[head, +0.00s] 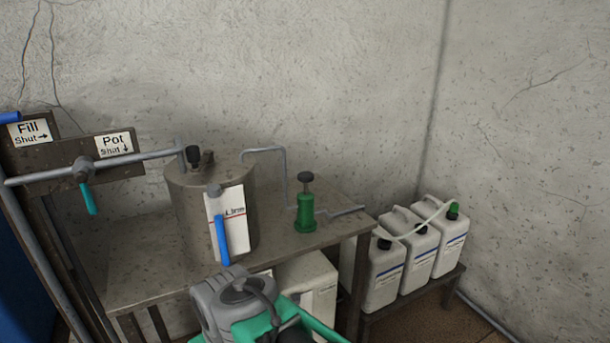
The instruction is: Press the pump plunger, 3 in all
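The pump (306,213) is a small green cylinder standing on the metal bench, right of the steel pot (212,200). Its plunger (305,177) is a dark round knob on a short thin rod, and it stands raised above the green body. A bent grey pipe (284,165) runs from the pot side down towards the pump, and a grey spout points right. Nothing touches the plunger.
The bench (150,250) also carries the pot, with a white label and a blue handle (221,240). White jugs (421,250) stand on a low stand at right. Pipes with a teal lever (88,198) are at left.

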